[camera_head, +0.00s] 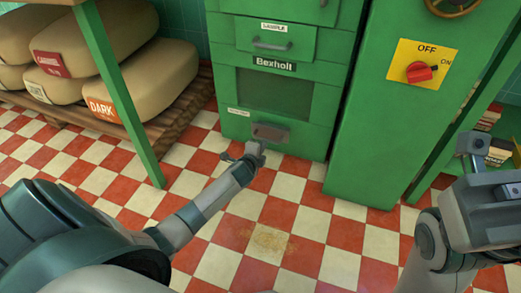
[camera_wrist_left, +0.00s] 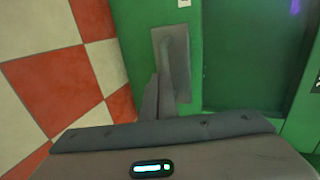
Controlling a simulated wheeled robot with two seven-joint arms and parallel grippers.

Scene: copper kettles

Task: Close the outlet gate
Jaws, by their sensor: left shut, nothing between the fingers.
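The outlet gate (camera_head: 270,132) is a small grey-brown plate with a handle, low on the front of the green Bexholl machine (camera_head: 232,125). In the left wrist view the gate (camera_wrist_left: 183,75) is an upright grey plate with a bar handle. My left gripper (camera_head: 255,150) is at the gate's lower edge in the head view. In the left wrist view its fingers (camera_wrist_left: 157,98) are together and empty, beside or against the handle; I cannot tell if they touch it. My right arm is at the right edge; its gripper's fingers do not show clearly.
A green cabinet with a red OFF/ON switch (camera_head: 419,72) stands right of the machine. Filled sacks (camera_head: 150,80) lie on a wooden pallet (camera_head: 165,122) behind a green post (camera_head: 125,95). The checkered floor (camera_head: 300,220) in front is clear apart from a stain (camera_head: 268,240).

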